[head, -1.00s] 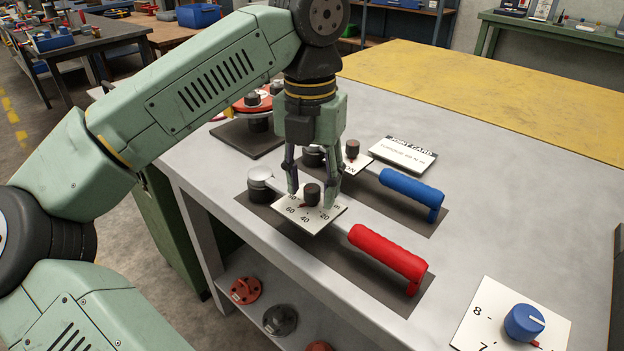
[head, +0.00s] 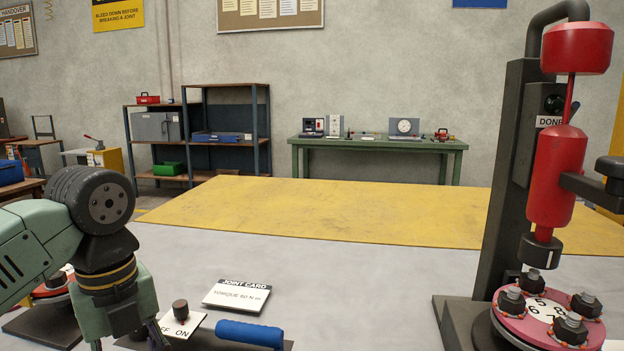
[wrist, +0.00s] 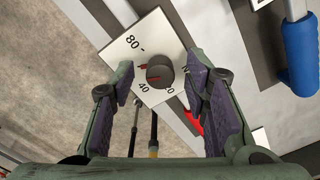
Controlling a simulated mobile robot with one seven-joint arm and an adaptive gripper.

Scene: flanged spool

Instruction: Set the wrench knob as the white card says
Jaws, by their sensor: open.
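The wrench's number plate (wrist: 120,51) and its dark round knob (wrist: 159,75) show in the wrist view. The knob's red mark points left, between the 80 and the 40; the number there is not readable. My gripper (wrist: 158,84) is open, with one finger on each side of the knob and gaps between. In the head view my gripper (head: 135,330) is at the lower left, fingertips cut off by the frame. The white joint card (head: 237,296) lies on the bench; it reads torque in N m, its first digit blurred. The red-handled wrench is outside the head view.
A blue handle (head: 250,333) and an OFF/ON plate (head: 183,326) with a dark knob (head: 180,310) are near my gripper. At right stands a red tool on a post (head: 503,180) above a pink bolted flange (head: 545,322). The yellow mat (head: 320,212) is clear.

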